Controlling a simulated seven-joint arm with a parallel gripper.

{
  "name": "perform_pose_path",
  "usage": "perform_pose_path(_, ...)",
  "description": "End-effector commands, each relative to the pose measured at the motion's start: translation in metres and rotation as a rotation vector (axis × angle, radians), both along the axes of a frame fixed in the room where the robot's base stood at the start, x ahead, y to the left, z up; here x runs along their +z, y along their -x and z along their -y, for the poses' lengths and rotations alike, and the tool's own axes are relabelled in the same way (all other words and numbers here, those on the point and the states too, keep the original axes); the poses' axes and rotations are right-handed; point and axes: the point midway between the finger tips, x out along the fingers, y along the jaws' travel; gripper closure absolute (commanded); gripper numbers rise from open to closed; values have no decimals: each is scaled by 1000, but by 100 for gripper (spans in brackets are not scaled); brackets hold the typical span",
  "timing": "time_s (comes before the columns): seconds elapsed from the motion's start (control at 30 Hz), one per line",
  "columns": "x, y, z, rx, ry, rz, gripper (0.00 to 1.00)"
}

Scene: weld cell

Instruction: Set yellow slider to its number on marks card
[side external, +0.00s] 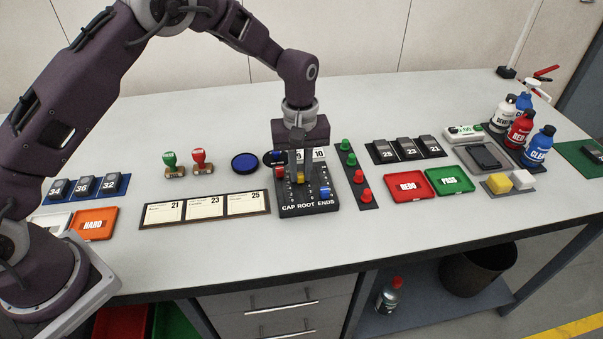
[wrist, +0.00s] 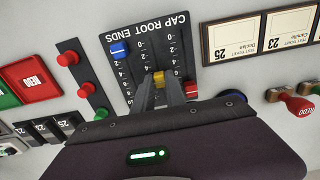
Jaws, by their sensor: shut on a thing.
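The slider panel (side external: 308,207), lettered CAP ROOT ENDS, stands mid-bench; it also shows in the wrist view (wrist: 160,36). My gripper (wrist: 160,84) is shut on the yellow slider (wrist: 158,75) in the middle ROOT track. The yellow slider also shows below my fingers in the side view (side external: 300,181). Its exact scale mark is hidden by the fingers. The blue slider (wrist: 118,48) is near the lettered zero end of ENDS. The red slider (wrist: 190,88) is near the far end of CAP. The marks card (side external: 318,154) behind the panel is partly hidden; 9 and 10 show.
Red-knobbed pegs (side external: 362,194) stand close right of the panel. Ticket cards (side external: 204,208) lie left, with a blue disc (side external: 245,163) and stamps (side external: 203,161) behind. REDO (side external: 409,187) and PASS (side external: 449,181) trays lie right. Clear bench lies in front.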

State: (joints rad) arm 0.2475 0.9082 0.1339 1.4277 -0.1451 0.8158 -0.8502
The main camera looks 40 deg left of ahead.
Motion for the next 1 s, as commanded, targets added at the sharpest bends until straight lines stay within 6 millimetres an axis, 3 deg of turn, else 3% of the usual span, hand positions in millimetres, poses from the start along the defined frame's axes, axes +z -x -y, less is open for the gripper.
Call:
perform_pose_path(0.07,2,-1,0,0,1,4,100)
perform_pose_path(0.1,2,-1,0,0,1,4,78)
perform_pose_path(0.13,2,-1,0,0,1,4,75)
perform_pose_path(0.43,3,0,0,0,1,2,75)
perform_pose_path(0.8,67,-1,0,0,1,5,75)
perform_pose_path(1.0,72,0,0,0,0,3,75)
